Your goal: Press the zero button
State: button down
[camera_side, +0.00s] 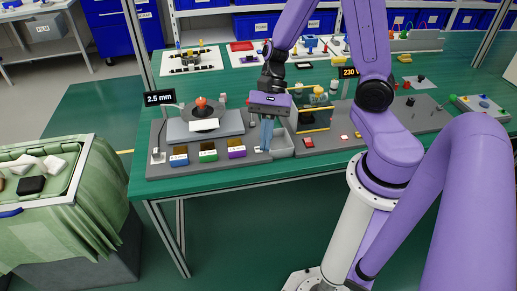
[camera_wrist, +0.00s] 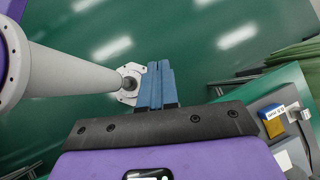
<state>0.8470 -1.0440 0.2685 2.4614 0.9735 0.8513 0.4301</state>
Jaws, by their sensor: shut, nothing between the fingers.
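No button is legible as the zero button in either view. A small red button-like piece (camera_side: 307,142) sits on the grey panel right of my gripper, its label unreadable. A measuring station with a red knob (camera_side: 201,102) stands on the left of the bench, by a "2.5 mm" display (camera_side: 159,98). My gripper (camera_side: 266,148) points down at the bench's front, beside a grey tray (camera_side: 283,145). Its blue fingers are shut together and empty, as the wrist view also shows (camera_wrist: 158,66). The fingers hide part of the panel behind them.
Labelled blocks in blue (camera_side: 179,160), green (camera_side: 208,156) and purple (camera_side: 236,152) stand left of my gripper. A green-draped bin (camera_side: 75,190) is at the far left. Open floor lies before the bench.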

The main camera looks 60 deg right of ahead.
jog(key=w+d+f+m+t, duration=0.4)
jog(key=w+d+m, duration=0.2)
jog(key=m, duration=0.5)
jog(key=w+d+f+m+t, duration=0.4)
jog(key=w+d+f+m, duration=0.1)
jog(key=d+m, duration=0.5)
jog(key=shift+w+d+m+t, duration=0.3)
jog(key=shift+w+m+t, duration=0.1)
jog(key=shift+m, duration=0.5)
jog(key=shift+f, duration=0.1)
jog(key=shift+f, duration=4.35)
jog(key=shift+s+f, duration=0.1)
jog(key=shift+f, duration=0.35)
